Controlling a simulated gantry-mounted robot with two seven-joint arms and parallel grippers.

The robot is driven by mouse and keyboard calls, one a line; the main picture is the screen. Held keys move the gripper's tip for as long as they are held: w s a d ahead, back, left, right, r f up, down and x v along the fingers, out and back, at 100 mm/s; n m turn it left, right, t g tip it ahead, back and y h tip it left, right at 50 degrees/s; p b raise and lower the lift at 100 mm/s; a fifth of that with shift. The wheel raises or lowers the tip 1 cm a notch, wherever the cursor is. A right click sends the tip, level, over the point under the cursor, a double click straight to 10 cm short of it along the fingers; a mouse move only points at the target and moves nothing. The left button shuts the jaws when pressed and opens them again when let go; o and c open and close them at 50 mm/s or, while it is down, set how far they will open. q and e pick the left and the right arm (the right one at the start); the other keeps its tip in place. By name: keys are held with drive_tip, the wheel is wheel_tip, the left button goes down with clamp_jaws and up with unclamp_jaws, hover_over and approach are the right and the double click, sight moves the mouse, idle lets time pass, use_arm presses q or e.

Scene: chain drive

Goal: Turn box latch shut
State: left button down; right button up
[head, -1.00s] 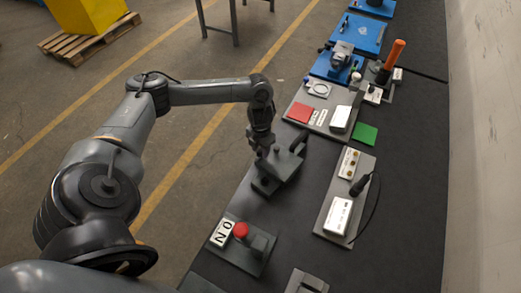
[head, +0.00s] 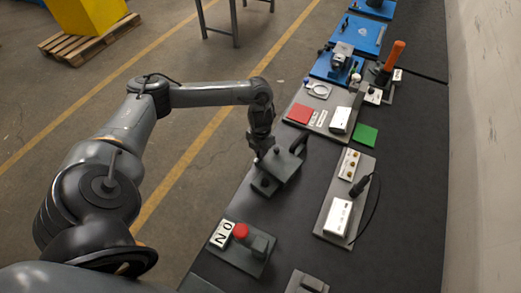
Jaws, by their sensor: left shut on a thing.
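The dark grey box (head: 284,173) sits on the dark bench near the bench's left edge, in the middle of the head view. A round knob-like part (head: 266,183) shows on its near side, and a dark bar-like part sticks up at its far right corner (head: 299,143). My left gripper (head: 259,160) points down at the far left side of the box and is shut on the latch there. The fingers and wrist hide most of the latch, so its exact angle cannot be told. My right gripper is out of view.
A grey panel with a cable (head: 340,215) lies to the right. Red (head: 299,112) and green (head: 365,134) squares lie beyond. The bench between box and panel is clear.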

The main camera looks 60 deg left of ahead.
use_arm(q)
drive_tip(key=n+p, duration=0.3)
drive_tip(key=shift+r+n, duration=0.25)
drive_tip(key=shift+n, duration=0.15)
drive_tip(key=n+p, duration=0.4)
drive_tip(key=shift+s+a, duration=0.1)
drive_tip(key=n+p, duration=0.5)
drive_tip(key=n, duration=0.1)
drive_tip(key=shift+s+n+p, duration=0.15)
drive_tip(key=shift+n+p, duration=0.25)
drive_tip(key=shift+f+n+p, duration=0.2)
drive_tip(key=shift+n+p, duration=1.05)
drive_tip(key=shift+n, duration=0.35)
drive_tip(key=c, duration=1.1)
unclamp_jaws()
